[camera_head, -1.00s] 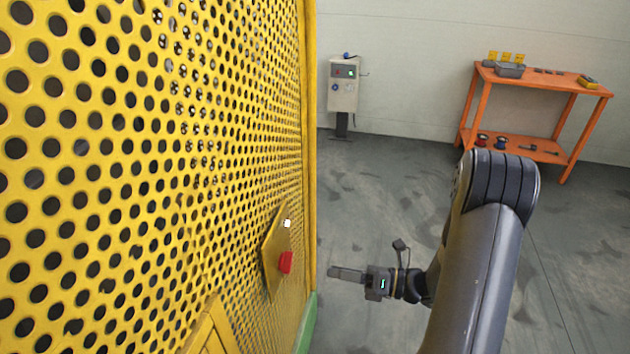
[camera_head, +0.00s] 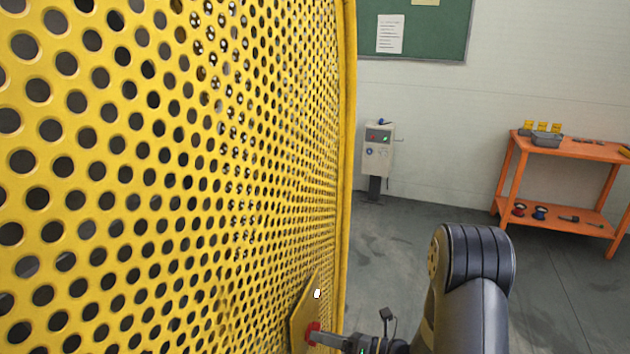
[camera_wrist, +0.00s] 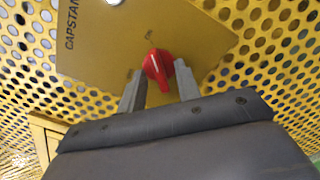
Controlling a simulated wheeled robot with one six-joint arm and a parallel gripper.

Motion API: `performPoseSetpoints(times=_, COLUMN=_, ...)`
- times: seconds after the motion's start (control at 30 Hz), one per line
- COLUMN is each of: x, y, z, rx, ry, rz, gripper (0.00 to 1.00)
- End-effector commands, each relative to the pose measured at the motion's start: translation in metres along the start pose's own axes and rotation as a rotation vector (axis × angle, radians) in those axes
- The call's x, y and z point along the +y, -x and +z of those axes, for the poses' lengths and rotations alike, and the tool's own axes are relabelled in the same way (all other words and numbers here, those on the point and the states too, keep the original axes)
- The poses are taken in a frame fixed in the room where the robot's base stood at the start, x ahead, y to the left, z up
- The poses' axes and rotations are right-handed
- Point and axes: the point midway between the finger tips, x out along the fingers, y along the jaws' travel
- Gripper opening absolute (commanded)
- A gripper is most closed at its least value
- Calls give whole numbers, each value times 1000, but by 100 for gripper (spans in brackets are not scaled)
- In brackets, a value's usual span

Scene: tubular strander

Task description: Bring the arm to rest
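My gripper (camera_wrist: 160,72) is at a red knob (camera_wrist: 158,64) on a yellow panel plate (camera_wrist: 100,40) in the wrist view. Its two grey fingers stand apart, one on each side of the knob, with some space between them. Whether either finger touches the knob is hard to tell. In the head view the gripper (camera_head: 328,341) is at the bottom edge, with its fingertip overlapping the red knob (camera_head: 312,330). My arm bends down at the lower right, and its lower part is cut off by the frame.
A yellow perforated guard (camera_head: 150,180) fills the left and stands close to my gripper. A grey control box (camera_head: 378,150) on a post stands by the back wall. An orange workbench (camera_head: 570,148) with small items is at the right. Grey floor (camera_head: 390,240) lies open between.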

Motion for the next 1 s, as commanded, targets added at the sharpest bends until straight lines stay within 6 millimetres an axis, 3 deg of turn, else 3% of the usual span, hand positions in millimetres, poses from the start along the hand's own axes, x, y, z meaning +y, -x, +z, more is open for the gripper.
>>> performPoseSetpoints(times=0.37, x=-1, y=10, z=0, rx=-3, ry=-3, rz=-3, gripper=32)
performPoseSetpoints(times=1.0, x=-1, y=104, z=0, rx=-4, ry=-3, rz=-4, gripper=32)
